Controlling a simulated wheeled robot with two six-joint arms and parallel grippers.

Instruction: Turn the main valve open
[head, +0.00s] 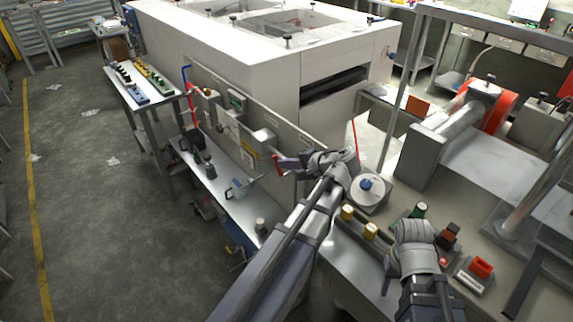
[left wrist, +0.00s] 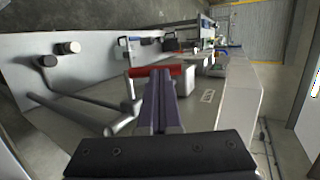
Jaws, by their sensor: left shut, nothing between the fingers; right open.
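A red handle (left wrist: 155,71), which looks like the main valve's lever, lies crosswise in the left wrist view, by a grey block and pipes. In the head view the red handle (head: 277,165) stands out from the wall panel. My left gripper (head: 284,162) is shut and empty, its fingertips close to the handle. In the left wrist view the closed fingers (left wrist: 161,76) overlap the handle's lower edge; I cannot tell whether they touch. My right gripper (head: 415,232) is open over the bench at the right; its fingers are hard to make out.
A narrow shelf (head: 218,184) with fittings runs below the wall panel (head: 290,135). A big white machine (head: 230,50) stands behind it. Yellow-capped pieces (head: 370,230), a round white part with a blue knob (head: 367,185) and a red block (head: 482,266) are near my arms.

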